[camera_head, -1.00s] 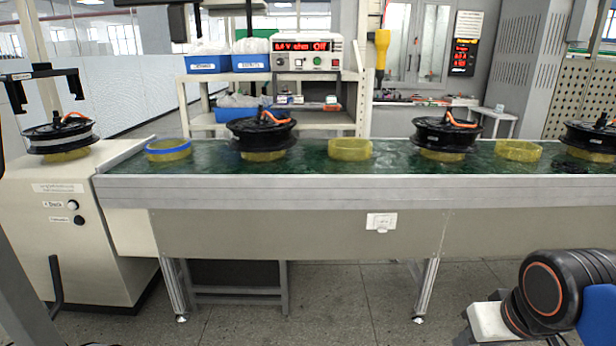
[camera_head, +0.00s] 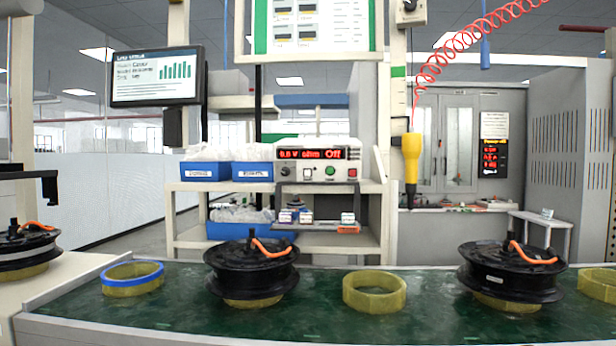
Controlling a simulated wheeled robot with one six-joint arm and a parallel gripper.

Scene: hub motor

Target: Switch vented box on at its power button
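A pale box with a red display (camera_head: 317,160) stands on the upper shelf behind the conveyor, near the picture's middle. Its display ends in the word "Off". Its front has a dark knob at left, a white square part, a green round button (camera_head: 330,171) and a red round button (camera_head: 351,173) at right. Vents on this box are not clear, and I cannot tell which control is the power button. A tall grey cabinet with slotted vents (camera_head: 572,150) stands at the right; no button shows on it. My gripper is not in view.
The green conveyor (camera_head: 320,322) crosses in front of the shelf. It carries black hub motors (camera_head: 252,272) and yellow rings (camera_head: 374,291). Blue bins (camera_head: 206,172) sit left of the display box. A yellow tool (camera_head: 411,160) hangs from a red coiled cord right of the shelf.

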